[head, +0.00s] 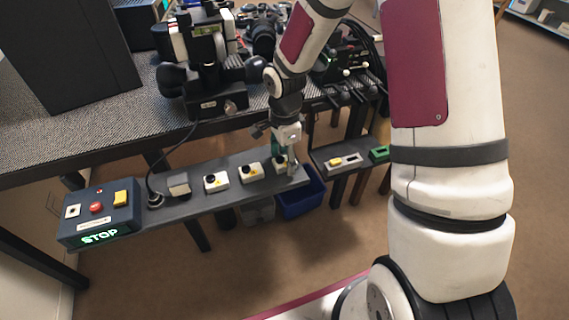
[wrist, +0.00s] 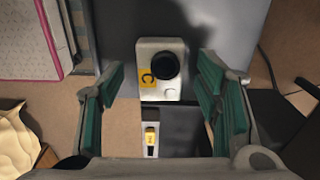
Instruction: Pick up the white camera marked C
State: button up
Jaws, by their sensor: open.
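The white camera marked C (wrist: 145,57) shows in the wrist view with a round black lens and a yellow label bearing a C. It stands near the end of a grey shelf (wrist: 210,35). In the head view, a white camera (head: 280,162) at the shelf's right end is partly hidden by my gripper (head: 291,160) and its letter cannot be read. In the wrist view, my gripper (wrist: 161,72) is open, with green-padded fingers apart to the left and right of camera C. A gap shows on each side. The height between the fingertips and the camera is hard to judge.
White cameras (head: 250,172) (head: 216,181) stand farther left on the shelf, beside a pale block (head: 179,187) and a control box (head: 100,215) reading STOP. A blue bin (head: 301,204) is below. A lower tray (head: 322,150) is right. A cluttered table (head: 120,118) stands behind.

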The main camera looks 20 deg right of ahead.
jog(key=shift+c, duration=0.3)
jog(key=c, duration=1.2)
jog(key=shift+r, duration=0.1)
